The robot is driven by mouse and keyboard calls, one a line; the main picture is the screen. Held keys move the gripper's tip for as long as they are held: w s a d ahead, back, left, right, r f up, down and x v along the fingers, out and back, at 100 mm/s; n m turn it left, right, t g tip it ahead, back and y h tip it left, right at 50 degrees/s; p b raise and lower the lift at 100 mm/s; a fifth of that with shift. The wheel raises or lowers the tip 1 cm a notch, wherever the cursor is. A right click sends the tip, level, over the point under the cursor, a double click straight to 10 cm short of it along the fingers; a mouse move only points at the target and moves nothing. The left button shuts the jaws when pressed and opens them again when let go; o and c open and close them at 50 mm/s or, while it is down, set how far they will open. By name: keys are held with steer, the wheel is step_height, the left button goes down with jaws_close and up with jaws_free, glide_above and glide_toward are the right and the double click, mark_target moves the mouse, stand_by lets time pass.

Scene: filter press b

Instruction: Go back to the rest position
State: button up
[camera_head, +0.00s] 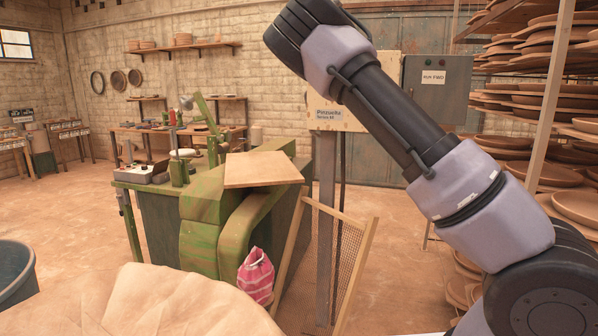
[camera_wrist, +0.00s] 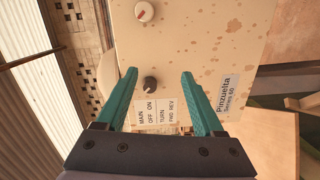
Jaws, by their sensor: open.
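My gripper (camera_wrist: 159,74) shows in the wrist view with its two teal fingers apart and nothing held between them. A white knob with a red mark (camera_wrist: 144,11) is farther up in the picture. In the head view my arm rises from the lower right to the upper left, across part of the panel (camera_head: 338,117). My gripper is outside that view.
A green machine (camera_head: 205,235) with a board (camera_head: 262,169) on top stands left of the panel's post. A mesh-covered frame (camera_head: 335,255) leans beside it. Racks of round clay plates (camera_head: 580,205) are at right. A pale cloth-like mound (camera_head: 140,305) is in front. Floor is open at left.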

steer(key=s+d+f+m+g, duration=0.2)
steer(key=s+d+f+m, duration=0.1)
steer(key=d, duration=0.4)
steer(key=s+d+f+m+g, duration=0.2)
steer(key=s+d+f+m, duration=0.1)
steer(key=d, duration=0.5)
steer(key=s+d+f+m+g+y, duration=0.1)
steer(key=s+d+f+m+g, duration=0.15)
steer(key=s, duration=0.25)
steer(key=s+d+f+m+g+y, duration=0.1)
steer(key=s+d+f+m, duration=0.25)
steer(key=s, duration=0.25)
steer(key=s+a+m+y, duration=0.1)
steer(key=s+a, duration=0.5)
steer(key=s, duration=0.6)
steer(key=s+a+m+g+y, duration=0.1)
steer(key=s+a, duration=0.5)
steer(key=s, duration=0.7)
steer(key=s+a+f+m+y, duration=0.1)
steer(key=s+a+y, duration=0.3)
steer(key=s, duration=0.8)
steer(key=shift+s+a+m+y, duration=0.2)
steer(key=shift+a+m+y, duration=0.1)
steer(key=shift+a+m, duration=0.5)
steer(key=shift+a+f, duration=0.1)
